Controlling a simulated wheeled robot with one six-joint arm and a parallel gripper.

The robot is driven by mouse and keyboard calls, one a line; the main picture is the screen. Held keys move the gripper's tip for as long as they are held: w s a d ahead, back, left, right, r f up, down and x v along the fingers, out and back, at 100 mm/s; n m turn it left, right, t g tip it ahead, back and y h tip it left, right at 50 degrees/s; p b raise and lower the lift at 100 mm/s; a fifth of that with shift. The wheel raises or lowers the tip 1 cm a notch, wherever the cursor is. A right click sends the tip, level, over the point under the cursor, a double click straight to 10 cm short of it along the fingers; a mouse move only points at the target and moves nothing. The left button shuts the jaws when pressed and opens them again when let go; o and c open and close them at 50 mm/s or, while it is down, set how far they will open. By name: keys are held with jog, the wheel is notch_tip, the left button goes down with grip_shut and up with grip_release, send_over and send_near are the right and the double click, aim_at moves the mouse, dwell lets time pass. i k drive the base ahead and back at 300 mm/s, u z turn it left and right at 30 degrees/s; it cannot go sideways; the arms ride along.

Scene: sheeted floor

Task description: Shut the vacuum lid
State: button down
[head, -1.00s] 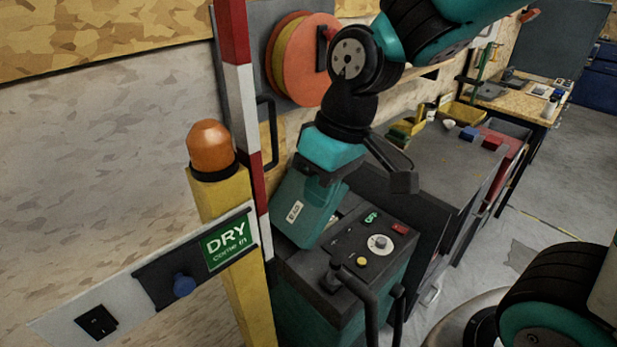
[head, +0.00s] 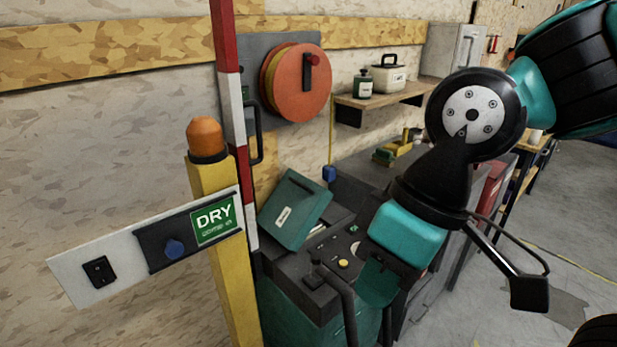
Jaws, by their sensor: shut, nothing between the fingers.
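The vacuum (head: 318,318) is a dark-topped teal box with a control panel on top. Its teal lid (head: 296,212), with a small white label, stands open and tilted at the back left of the top. Part of the opening shows below the lid's right edge. My gripper (head: 381,292) is shut and empty, pointing down at the right side of the vacuum top. It is apart from the lid, to its right, and hides part of the control panel. Whether its tips touch the vacuum cannot be told.
A yellow post (head: 232,270) with an orange lamp and a DRY sign panel (head: 120,262) stands at the left. An orange reel (head: 300,82) hangs behind. A cluttered bench runs back right.

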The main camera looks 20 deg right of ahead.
aim_at(292, 211)
jog(key=z, duration=0.15)
jog(key=i, duration=1.15)
jog(key=u, duration=0.6)
